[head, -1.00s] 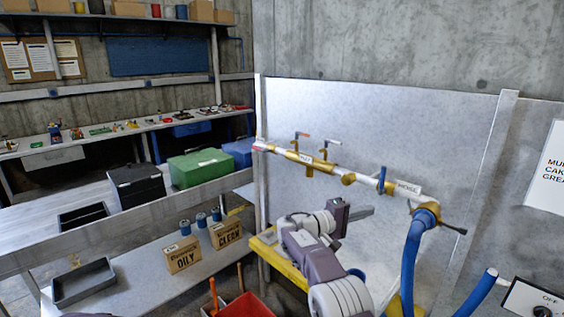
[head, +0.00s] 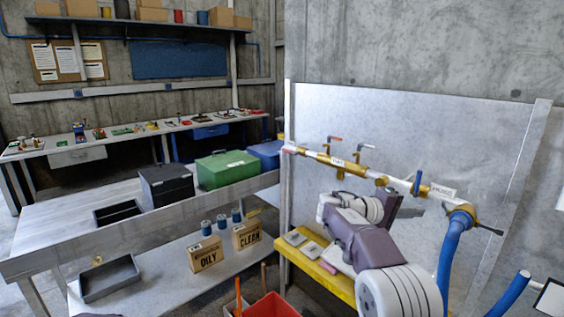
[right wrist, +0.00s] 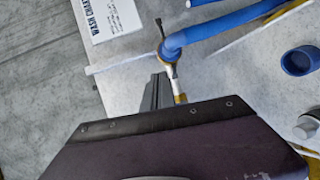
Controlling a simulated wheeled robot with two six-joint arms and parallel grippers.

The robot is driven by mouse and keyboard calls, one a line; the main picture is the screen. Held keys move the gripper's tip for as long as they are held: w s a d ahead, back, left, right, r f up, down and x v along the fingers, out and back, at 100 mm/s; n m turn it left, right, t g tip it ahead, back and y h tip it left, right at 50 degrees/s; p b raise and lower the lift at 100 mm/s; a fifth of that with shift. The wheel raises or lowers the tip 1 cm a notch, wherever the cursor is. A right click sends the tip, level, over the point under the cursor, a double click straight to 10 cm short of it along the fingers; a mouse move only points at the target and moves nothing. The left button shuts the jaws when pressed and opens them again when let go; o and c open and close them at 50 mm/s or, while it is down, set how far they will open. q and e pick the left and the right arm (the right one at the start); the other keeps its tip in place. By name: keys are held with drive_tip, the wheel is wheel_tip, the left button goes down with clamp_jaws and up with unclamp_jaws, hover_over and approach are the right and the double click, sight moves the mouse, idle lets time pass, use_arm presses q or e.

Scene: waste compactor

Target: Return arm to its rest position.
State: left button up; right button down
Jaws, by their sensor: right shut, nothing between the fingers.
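My right arm, white and purple, rises at the lower right of the head view, in front of the pale wall panel (head: 420,130) with its brass and white pipe (head: 400,185). Its right gripper (head: 414,211) is dark, partly hidden behind the wrist, and shows below the pipe. The right wrist view shows its fingers (right wrist: 155,92) closed together with nothing between them. There they appear against the pale panel, close to the blue hose (right wrist: 200,30) in the picture; I cannot tell the gap. My left gripper is not in view.
A yellow-edged shelf (head: 345,288) lies beside the arm. A blue hose (head: 450,250) hangs from the pipe end at right. Boxes marked OILY (head: 206,254) and CLEAN (head: 246,234), a grey tray (head: 110,278) and a red bin (head: 272,307) stand left of the arm.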

drive_tip(key=s+a+f+n+g+y, duration=0.1)
drive_tip(key=s+a+f+g+y, duration=0.1)
drive_tip(key=s+f+y, duration=0.95)
drive_tip(key=s+a+f+m+y, duration=0.3)
drive_tip(key=s+a+f+y, duration=0.1)
drive_tip(key=s+a+f, duration=1)
drive_tip(key=s+f, duration=0.3)
drive_tip(key=f, duration=0.1)
drive_tip(key=shift+s+a+m+g, duration=0.2)
drive_tip(key=shift+s+m+g, duration=0.1)
drive_tip(key=c, duration=1.3)
unclamp_jaws()
drive_tip(key=shift+w, duration=0.1)
drive_tip(key=shift+c, duration=0.2)
